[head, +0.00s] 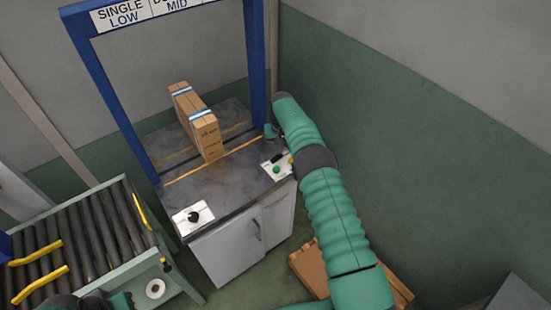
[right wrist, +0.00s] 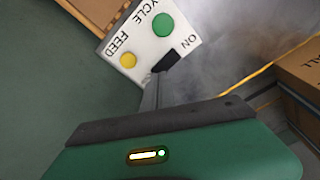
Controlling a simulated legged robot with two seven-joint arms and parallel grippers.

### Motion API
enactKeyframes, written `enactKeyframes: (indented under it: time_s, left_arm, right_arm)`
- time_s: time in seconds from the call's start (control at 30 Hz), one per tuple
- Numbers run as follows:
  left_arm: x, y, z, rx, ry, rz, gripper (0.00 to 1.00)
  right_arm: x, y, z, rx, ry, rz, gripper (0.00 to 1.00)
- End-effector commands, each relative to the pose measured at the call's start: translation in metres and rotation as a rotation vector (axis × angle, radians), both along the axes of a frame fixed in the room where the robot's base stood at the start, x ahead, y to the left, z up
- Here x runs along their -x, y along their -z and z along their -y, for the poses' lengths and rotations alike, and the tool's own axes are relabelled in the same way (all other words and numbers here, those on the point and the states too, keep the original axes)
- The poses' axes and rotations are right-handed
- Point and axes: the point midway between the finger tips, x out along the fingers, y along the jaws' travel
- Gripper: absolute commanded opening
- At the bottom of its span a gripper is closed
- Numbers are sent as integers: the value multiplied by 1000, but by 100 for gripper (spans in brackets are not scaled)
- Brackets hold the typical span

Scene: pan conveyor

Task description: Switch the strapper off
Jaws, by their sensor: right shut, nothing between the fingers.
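The strapper is a blue arch (head: 258,60) over a dark-topped table (head: 235,185) with white cabinet doors. A white control panel (head: 277,170) sits at its right corner; in the right wrist view the panel (right wrist: 150,40) bears a green button (right wrist: 163,25), a yellow button (right wrist: 128,61) and a black switch (right wrist: 171,60) beside the word ON. My right gripper (head: 270,131) is shut and empty beside the panel. In the right wrist view its thin fingertips (right wrist: 157,80) are at the switch's lower end; I cannot tell whether they touch. Part of my left arm shows at the bottom left.
A strapped carton (head: 196,125) stands on the table under the arch. A second white panel with a black knob (head: 193,216) is at the front left corner. A roller conveyor (head: 95,225) stands at left, a wooden pallet (head: 308,268) on the floor at right.

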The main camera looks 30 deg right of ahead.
Motion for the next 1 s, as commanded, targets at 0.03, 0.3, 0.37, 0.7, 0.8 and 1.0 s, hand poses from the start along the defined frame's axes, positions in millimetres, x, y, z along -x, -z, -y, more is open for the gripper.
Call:
enactKeyframes:
  time_s: [0.03,0.3,0.37,0.7,0.8,1.0]
  left_arm:
    - [0,1,0,0,0,0,0]
    - [0,5,0,0,0,0,0]
    - [0,5,0,0,0,0,0]
    - [0,9,0,0,0,0,0]
    - [0,11,0,0,0,0,0]
    - [0,12,0,0,0,0,0]
  right_arm:
    - [0,2,0,0,0,0,0]
    - [0,6,0,0,0,0,0]
    - [0,7,0,0,0,0,0]
    - [0,12,0,0,0,0,0]
    - [0,13,0,0,0,0,0]
    - [0,15,0,0,0,0,0]
